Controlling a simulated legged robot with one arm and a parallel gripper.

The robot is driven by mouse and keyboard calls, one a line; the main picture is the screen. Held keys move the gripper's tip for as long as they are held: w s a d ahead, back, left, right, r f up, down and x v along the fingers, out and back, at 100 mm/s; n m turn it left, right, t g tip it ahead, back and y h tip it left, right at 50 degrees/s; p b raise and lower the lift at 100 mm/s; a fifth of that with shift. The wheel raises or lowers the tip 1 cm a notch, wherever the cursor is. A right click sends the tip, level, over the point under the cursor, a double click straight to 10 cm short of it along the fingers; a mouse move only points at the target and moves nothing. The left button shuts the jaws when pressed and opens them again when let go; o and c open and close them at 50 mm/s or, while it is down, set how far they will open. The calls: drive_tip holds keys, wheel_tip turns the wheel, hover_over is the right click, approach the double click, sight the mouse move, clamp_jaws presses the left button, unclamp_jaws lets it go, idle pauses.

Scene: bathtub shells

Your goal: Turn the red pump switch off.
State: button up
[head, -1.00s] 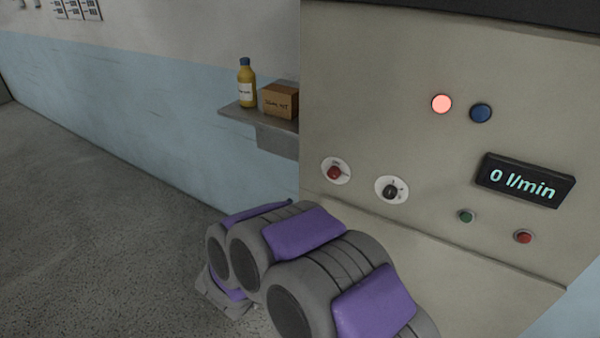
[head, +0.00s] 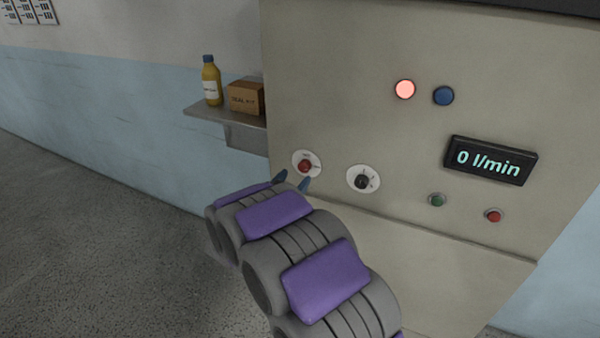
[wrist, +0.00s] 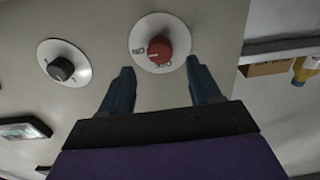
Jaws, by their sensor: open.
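The red pump switch (head: 305,166) is a red knob on a round white plate, low on the left of the beige panel. In the wrist view the red knob (wrist: 160,49) sits ahead of my fingers, slightly above the gap between them. The plate carries small lettering at its left and below the knob, partly readable. My gripper (head: 292,181) is open, its two dark blue fingertips just below the switch in the head view. The fingers also show in the wrist view (wrist: 157,75), apart and empty, with no clear contact with the knob.
A black knob (head: 362,181) on a white plate is right of the switch. A lit red lamp (head: 405,89), blue button (head: 443,96), green button (head: 437,200), red button (head: 493,215) and "0 l/min" display (head: 491,161) share the panel. A shelf (head: 226,115) holds a bottle (head: 211,82) and box (head: 246,97).

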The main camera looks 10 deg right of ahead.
sight(302, 167)
drive_tip(key=x, duration=0.4)
drive_tip(key=shift+f, duration=0.1)
drive_tip(key=shift+w+d+b, duration=0.2)
drive_tip(key=shift+w+b, duration=0.1)
drive_tip(key=shift+w, duration=0.35)
drive_tip(key=shift+d, duration=0.1)
drive_tip(key=c, duration=1)
